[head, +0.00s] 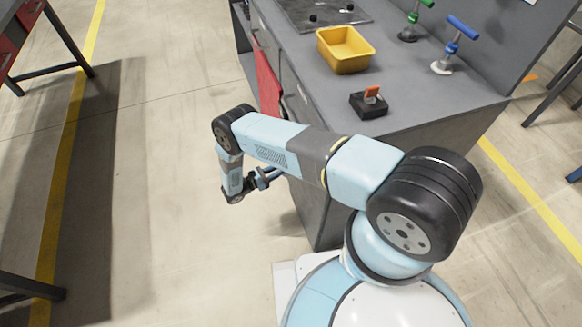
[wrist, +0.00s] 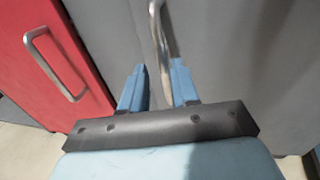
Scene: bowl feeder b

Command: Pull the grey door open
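The grey door (wrist: 225,60) fills the middle and right of the wrist view and looks closed. Its metal bar handle (wrist: 157,35) runs down the picture near a seam between grey panels. My gripper (wrist: 157,72) is open, with one blue finger on each side of the handle. The handle lies nearer the right finger; I cannot tell whether it touches. In the head view my gripper (head: 264,179) is low at the front of the grey cabinet (head: 318,190), and my arm hides most of the door and the handle.
A red door (wrist: 55,65) with its own handle is to the left in the wrist view. On the worktop (head: 440,100) stand a yellow bin (head: 345,62), a black box with an orange switch (head: 369,102), and green and blue-handled clamps. The floor (head: 160,190) left of the cabinet is clear.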

